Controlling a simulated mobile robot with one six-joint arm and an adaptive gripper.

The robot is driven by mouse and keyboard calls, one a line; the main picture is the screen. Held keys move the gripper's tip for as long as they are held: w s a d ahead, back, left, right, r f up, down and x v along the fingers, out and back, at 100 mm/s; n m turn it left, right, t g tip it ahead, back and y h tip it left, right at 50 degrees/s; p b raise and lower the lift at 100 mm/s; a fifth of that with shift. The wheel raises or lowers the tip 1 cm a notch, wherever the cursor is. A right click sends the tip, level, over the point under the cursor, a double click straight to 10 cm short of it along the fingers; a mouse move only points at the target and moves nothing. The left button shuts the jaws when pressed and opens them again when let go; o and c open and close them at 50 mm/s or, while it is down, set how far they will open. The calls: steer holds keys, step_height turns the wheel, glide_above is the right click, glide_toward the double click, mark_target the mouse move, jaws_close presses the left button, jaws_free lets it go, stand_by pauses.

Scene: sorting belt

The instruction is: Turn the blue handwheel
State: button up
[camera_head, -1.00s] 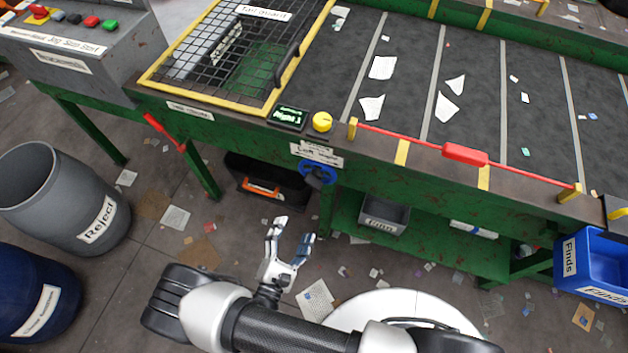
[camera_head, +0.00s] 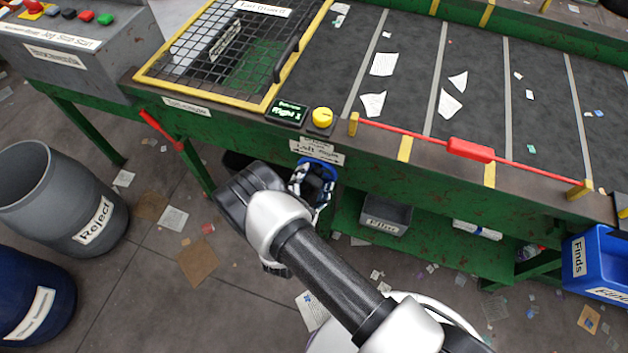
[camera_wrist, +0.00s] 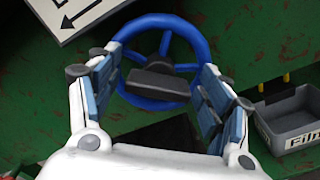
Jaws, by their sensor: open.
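The blue handwheel (camera_wrist: 204,45) is a spoked ring with a dark block at its hub, set on the green side of the belt frame. In the head view its upper rim (camera_head: 318,162) shows below a white label, with the rest mostly behind my gripper. My gripper (camera_wrist: 155,95) is open, its two blue-padded fingers on either side of the wheel's lower part and the dark hub block. In the head view my gripper (camera_head: 312,187) is right at the wheel. I cannot tell whether the fingers touch it.
A white label with an arrow (camera_wrist: 75,15) sits above the wheel. A grey bin (camera_head: 386,214) stands on the shelf to the right. A yellow knob (camera_head: 322,117) and a small display (camera_head: 287,112) sit on the edge above. A red lever (camera_head: 160,129) juts out at left.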

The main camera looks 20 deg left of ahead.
steer(key=shift+w, duration=0.1)
steer(key=shift+c, duration=0.4)
steer(key=c, duration=1)
steer(key=shift+a+n+b, duration=0.1)
steer(key=shift+n+b, duration=0.7)
steer(key=shift+n, duration=2)
steer(key=o, duration=1.1)
